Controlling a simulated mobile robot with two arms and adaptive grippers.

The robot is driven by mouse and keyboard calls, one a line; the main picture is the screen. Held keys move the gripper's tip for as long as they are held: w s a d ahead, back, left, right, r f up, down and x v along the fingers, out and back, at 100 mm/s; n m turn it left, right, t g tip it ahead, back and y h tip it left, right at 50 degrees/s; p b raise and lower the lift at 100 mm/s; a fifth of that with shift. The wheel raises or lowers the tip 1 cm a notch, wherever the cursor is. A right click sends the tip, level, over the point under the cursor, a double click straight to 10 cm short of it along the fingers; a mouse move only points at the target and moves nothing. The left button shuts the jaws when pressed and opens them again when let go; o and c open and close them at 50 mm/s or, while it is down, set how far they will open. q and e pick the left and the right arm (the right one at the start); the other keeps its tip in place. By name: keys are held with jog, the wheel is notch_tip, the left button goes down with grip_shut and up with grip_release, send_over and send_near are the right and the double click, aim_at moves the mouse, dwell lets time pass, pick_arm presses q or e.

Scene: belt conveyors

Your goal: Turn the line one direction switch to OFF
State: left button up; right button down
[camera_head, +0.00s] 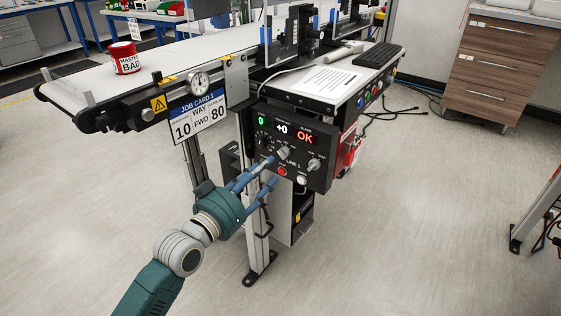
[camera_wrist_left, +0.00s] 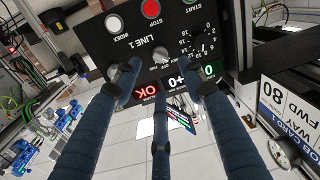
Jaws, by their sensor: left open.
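The LINE 1 control panel (camera_head: 318,148) is a dark box on the conveyor's side, with lit displays reading 0, +0 and OK. A grey middle knob (camera_head: 283,152) sits below the displays; it also shows upside down in the left wrist view (camera_wrist_left: 160,57). Contact cannot be told.
A red stop button (camera_head: 282,171) and a white INDEX button (camera_head: 301,180) lie close below the knobs. A job card (camera_head: 199,117) hangs left of the panel.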

aim_at(281, 155)
pick_arm(q)
jog(key=b+x, duration=0.1)
jog(key=x, duration=0.7)
pick_arm(e)
jog(key=v, duration=0.4)
jog(key=shift+r, duration=0.45)
pick_arm(q)
jog(key=shift+c, duration=0.2)
grip_shut()
